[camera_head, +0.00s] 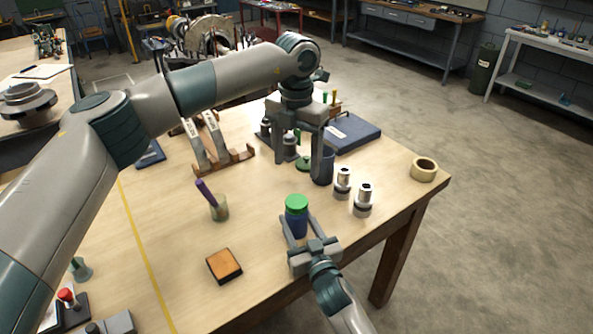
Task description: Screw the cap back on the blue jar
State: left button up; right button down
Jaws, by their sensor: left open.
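The blue jar (296,224) stands upright near the front of the table. A green cap (297,202) sits on top of it; I cannot tell how tightly it is on. My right gripper (297,219) comes from the front, with its fingers on both sides of the jar's body, seemingly against it. My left gripper (298,166) points down behind the jar, its fingers wide apart and nothing held between them. A flat green disc (304,163) lies on the table by the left gripper, partly hidden by a finger.
A dark blue cup (323,172) stands close to my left gripper. Two metal cylinders (363,197) and a tape roll (424,169) are to the right. A blue case (352,134) lies behind.

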pick_arm(q)
jog(key=shift+r, duration=0.25)
pick_arm(e)
jog(key=c, duration=0.8)
grip_release()
pick_arm(q)
jog(key=shift+f, duration=0.1)
pick_arm(e)
jog(key=shift+s, duration=0.1)
pick_arm(q)
notch_tip(320, 180, down, 4)
jog(key=b, duration=0.4)
jog(key=shift+f, duration=0.1)
pick_arm(e)
jog(key=v, duration=1.7)
jog(key=shift+s+d, duration=0.1)
